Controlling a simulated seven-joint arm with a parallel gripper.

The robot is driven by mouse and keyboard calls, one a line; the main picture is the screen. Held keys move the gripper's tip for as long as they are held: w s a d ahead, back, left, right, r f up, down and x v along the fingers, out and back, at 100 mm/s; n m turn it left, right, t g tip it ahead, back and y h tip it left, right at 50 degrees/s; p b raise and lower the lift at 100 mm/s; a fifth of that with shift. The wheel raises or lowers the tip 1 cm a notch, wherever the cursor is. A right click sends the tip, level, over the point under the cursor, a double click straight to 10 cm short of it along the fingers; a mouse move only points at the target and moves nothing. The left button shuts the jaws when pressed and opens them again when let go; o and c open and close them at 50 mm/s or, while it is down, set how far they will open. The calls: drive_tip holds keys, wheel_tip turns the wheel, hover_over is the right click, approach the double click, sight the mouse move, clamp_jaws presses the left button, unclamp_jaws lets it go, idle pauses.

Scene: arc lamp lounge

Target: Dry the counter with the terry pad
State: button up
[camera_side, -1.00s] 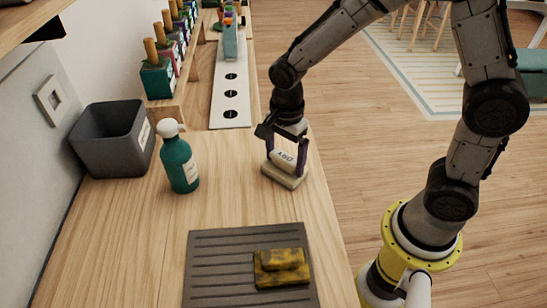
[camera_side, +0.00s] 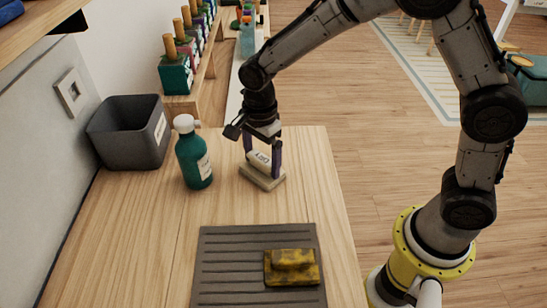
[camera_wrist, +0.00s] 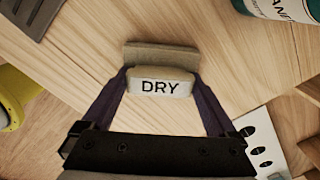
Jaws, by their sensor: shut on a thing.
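The terry pad (camera_side: 262,179) is a beige block with a pale grip on top marked DRY; it shows in the wrist view (camera_wrist: 160,56) too. My gripper (camera_side: 263,160) is shut on the pad's grip, one dark finger on each side, as the wrist view (camera_wrist: 160,84) shows. The pad is upright at the wooden counter (camera_side: 150,240), its base at or very near the surface; I cannot tell whether it touches. I make out no clear wet patch on the wood.
A yellow-and-dark sponge block (camera_side: 291,267) lies on a grey ribbed mat (camera_side: 225,265) in front. Bare counter lies between the mat and pad.

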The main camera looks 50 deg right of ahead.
drive_tip(key=shift+w+a, duration=0.35)
drive_tip(key=shift+r, duration=4.15)
